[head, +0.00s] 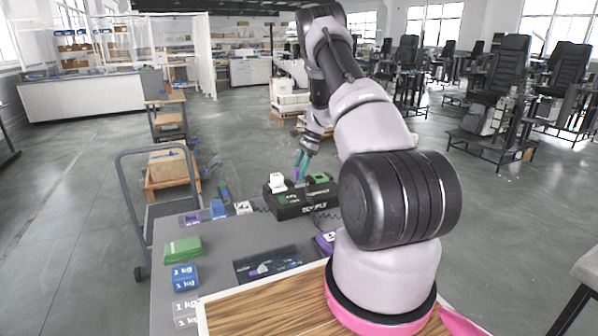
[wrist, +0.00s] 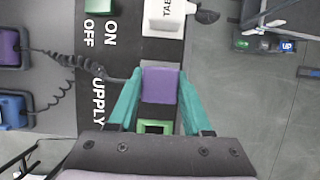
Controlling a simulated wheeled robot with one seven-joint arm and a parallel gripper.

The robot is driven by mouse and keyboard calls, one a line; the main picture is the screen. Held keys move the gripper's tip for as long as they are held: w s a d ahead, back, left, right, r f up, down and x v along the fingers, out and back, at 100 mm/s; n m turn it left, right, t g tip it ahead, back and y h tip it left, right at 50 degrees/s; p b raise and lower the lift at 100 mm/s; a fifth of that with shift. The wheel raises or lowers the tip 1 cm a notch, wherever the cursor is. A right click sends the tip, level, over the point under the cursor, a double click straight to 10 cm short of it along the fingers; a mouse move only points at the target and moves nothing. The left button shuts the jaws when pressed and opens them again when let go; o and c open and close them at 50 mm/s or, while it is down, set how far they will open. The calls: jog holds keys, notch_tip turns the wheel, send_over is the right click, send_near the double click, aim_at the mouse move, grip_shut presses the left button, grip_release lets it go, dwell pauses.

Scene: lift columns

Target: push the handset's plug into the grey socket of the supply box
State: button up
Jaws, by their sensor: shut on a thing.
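The dark supply box (head: 305,208) stands at the back of the grey table; its lettering shows in the wrist view (wrist: 98,97). My gripper (head: 299,170) is over the box, its teal fingers (wrist: 160,100) shut on the purple plug (wrist: 160,86). A coiled black cord runs from the plug to the purple handset (wrist: 9,47). A grey patch shows beside the plug on the box; the plug hides what lies beneath, so I cannot tell whether it is seated in the grey socket. A white plug (wrist: 165,17) sits on one side, a green-framed socket (wrist: 154,127) on the other.
A blue handset (wrist: 12,110) lies beside the purple one. On the table are a green block (head: 183,249), a blue 1 kg block (head: 184,276) and a dark picture panel (head: 268,264). A trolley (head: 140,215) stands left of the table.

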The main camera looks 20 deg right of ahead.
aim_at(299, 169)
jog(key=shift+f, duration=0.2)
jog(key=o, duration=1.5)
jog(key=shift+o, duration=0.2)
jog(key=shift+r, duration=0.1)
jog(key=shift+r, duration=3.45)
